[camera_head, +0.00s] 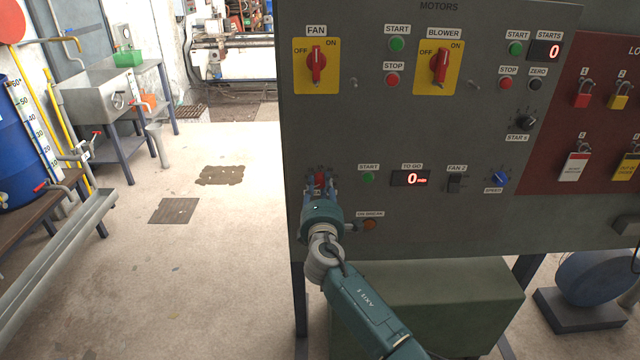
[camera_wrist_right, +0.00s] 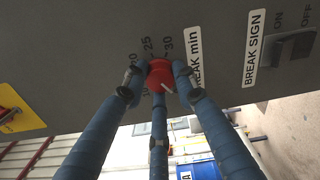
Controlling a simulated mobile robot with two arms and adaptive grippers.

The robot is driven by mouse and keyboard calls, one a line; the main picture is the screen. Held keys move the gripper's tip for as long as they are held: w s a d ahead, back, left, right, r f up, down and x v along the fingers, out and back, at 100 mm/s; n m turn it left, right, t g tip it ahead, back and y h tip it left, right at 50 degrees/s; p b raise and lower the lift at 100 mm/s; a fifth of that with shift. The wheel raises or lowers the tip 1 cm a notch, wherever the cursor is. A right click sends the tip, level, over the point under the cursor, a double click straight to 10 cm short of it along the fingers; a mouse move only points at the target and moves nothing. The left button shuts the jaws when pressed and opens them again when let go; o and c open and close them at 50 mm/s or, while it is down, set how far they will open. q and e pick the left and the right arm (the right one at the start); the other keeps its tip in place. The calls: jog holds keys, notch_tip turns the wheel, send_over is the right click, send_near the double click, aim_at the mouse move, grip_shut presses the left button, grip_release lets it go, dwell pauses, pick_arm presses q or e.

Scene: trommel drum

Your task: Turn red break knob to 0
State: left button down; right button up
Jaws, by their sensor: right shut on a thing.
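The red break knob (camera_head: 320,178) is on the lower left of the grey panel in the head view, mostly hidden by my right gripper (camera_head: 320,190). In the right wrist view the red knob (camera_wrist_right: 159,73) sits between my three blue fingers, and the right gripper (camera_wrist_right: 158,85) is shut on it. Scale numbers such as 25 and 30 show around the knob beside the "BREAK min" label (camera_wrist_right: 195,58). A small white mark shows on the knob's lower right. Part of the scale is hidden by the fingers. My left gripper is not in view.
The TO-GO display (camera_head: 410,178) reads 0. A green START button (camera_head: 368,177), an orange ON BREAK lamp (camera_head: 370,225) and a blue speed knob (camera_head: 500,178) are nearby. In the wrist view, a BREAK SIGN switch (camera_wrist_right: 292,47) is at right. The floor left of the panel is mostly clear.

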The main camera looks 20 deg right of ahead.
jog(key=shift+d+f, duration=0.2)
jog(key=shift+d, duration=0.1)
jog(key=o, duration=0.9)
jog(key=shift+o, duration=1.3)
jog(key=shift+s+d+r, duration=0.1)
jog(key=shift+d+r, duration=0.05)
jog(key=shift+s+a, duration=0.15)
jog(key=shift+a, duration=0.1)
jog(key=v, duration=1.1)
jog(key=shift+s, duration=0.3)
